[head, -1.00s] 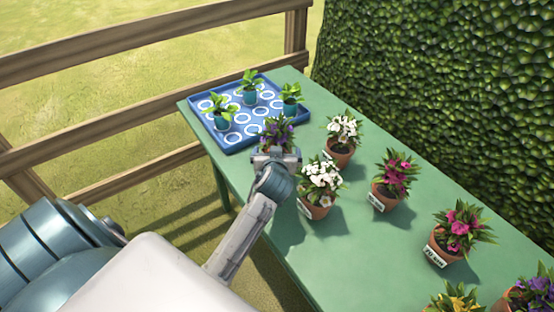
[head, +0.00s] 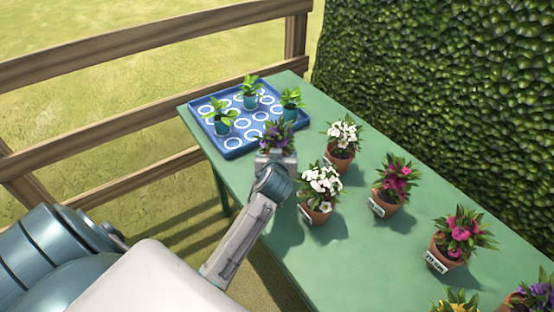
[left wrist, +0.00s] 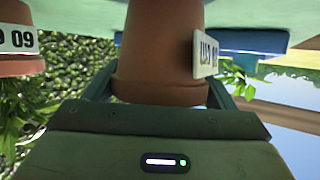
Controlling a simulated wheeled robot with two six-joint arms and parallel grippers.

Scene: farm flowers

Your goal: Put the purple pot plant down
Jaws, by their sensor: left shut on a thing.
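The purple pot plant (head: 275,134) shows above my left gripper (head: 276,155) in the head view, near the front edge of the blue tray. Its pot is hidden there by the gripper. In the left wrist view its terracotta pot (left wrist: 160,50) with a white label (left wrist: 206,53) stands between the fingers. My left gripper is shut on this pot. Whether the pot touches the table cannot be told. My right gripper is not in view.
The blue tray (head: 231,147) holds several seedlings in teal pots at the table's far end. White-flowered pots (head: 318,215) (head: 341,149) stand close to the right of my gripper. Pink, yellow and purple pots stand nearer on the green table (head: 330,265). A hedge borders the right side.

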